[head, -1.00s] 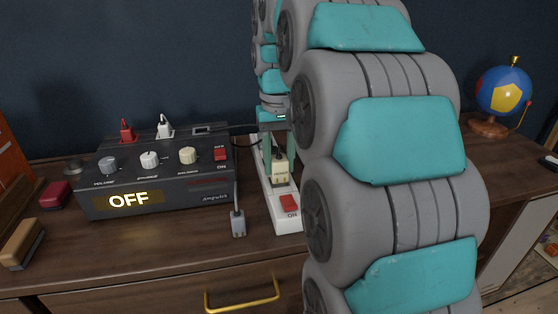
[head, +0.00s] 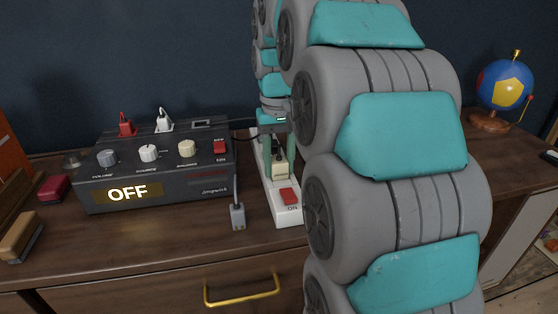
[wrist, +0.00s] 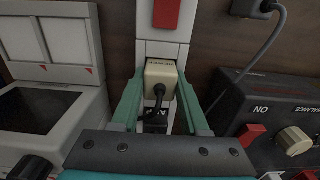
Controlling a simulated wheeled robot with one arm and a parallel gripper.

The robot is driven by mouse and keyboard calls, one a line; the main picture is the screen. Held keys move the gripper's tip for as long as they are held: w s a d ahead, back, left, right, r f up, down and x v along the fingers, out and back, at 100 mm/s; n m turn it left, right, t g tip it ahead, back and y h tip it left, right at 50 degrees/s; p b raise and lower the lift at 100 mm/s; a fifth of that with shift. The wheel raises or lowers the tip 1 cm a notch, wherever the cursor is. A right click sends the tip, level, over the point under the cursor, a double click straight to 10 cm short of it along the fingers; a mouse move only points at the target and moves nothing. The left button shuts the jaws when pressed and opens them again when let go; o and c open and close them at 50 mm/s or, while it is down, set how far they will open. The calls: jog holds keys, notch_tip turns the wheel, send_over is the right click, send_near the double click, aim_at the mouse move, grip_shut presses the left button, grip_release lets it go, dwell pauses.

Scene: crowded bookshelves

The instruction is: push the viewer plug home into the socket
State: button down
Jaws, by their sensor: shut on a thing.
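The cream viewer plug (head: 279,169) is upright over the white power strip (head: 288,215), behind the strip's red switch. In the wrist view the plug (wrist: 161,73) has dark upside-down lettering and a black cable. My gripper (wrist: 160,88) has its two green fingers on either side of the plug, shut on it. In the head view my gripper (head: 279,150) is partly hidden by my arm. The plug's base is at the strip's top face; the pins and socket are hidden, so I cannot tell whether a gap is left. A dark block (wrist: 155,121) lies behind it on the strip.
A black amplifier (head: 155,180) reading OFF stands left of the strip. A grey plug (head: 238,216) on a cable rests between them. A pale device with a dark screen (wrist: 38,110) is close on the other side in the wrist view. A globe (head: 503,85) stands far right.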

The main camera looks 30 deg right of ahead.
aim_at(279, 156)
jog(key=shift+c, duration=1.7)
grip_release()
jog(key=shift+r, duration=3.85)
